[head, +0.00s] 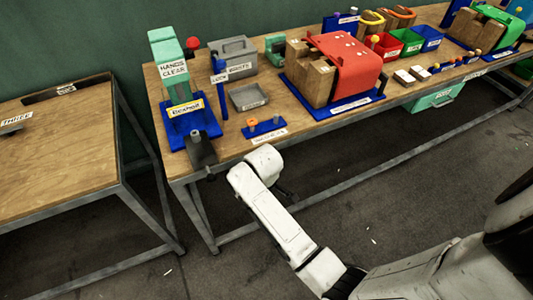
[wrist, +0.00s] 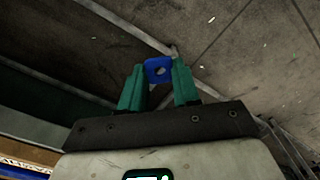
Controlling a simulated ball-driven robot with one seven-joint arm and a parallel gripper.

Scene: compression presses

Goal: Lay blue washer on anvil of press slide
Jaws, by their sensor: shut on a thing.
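My gripper (wrist: 158,71) is shut on the blue washer (wrist: 151,66), a rounded blue plate with a hole, held between its two teal fingers. In the head view my arm's white end is at the bench's front edge, and the fingers and washer are hidden. The green press (head: 167,48) with a "HANDS CLEAR" sign stands on a blue base at the bench's left end. Its dark slide (head: 201,151) sticks out at the front, left of my arm's end, with a small round grey piece, perhaps the anvil (head: 195,134), behind it.
A blue rack (head: 264,128) with an orange piece, a grey tray (head: 248,97), a grey toolbox (head: 235,55) and a red-covered machine (head: 345,68) stand on the bench. A blue post with a sign stands beside the press. A second table (head: 60,150) is at the left.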

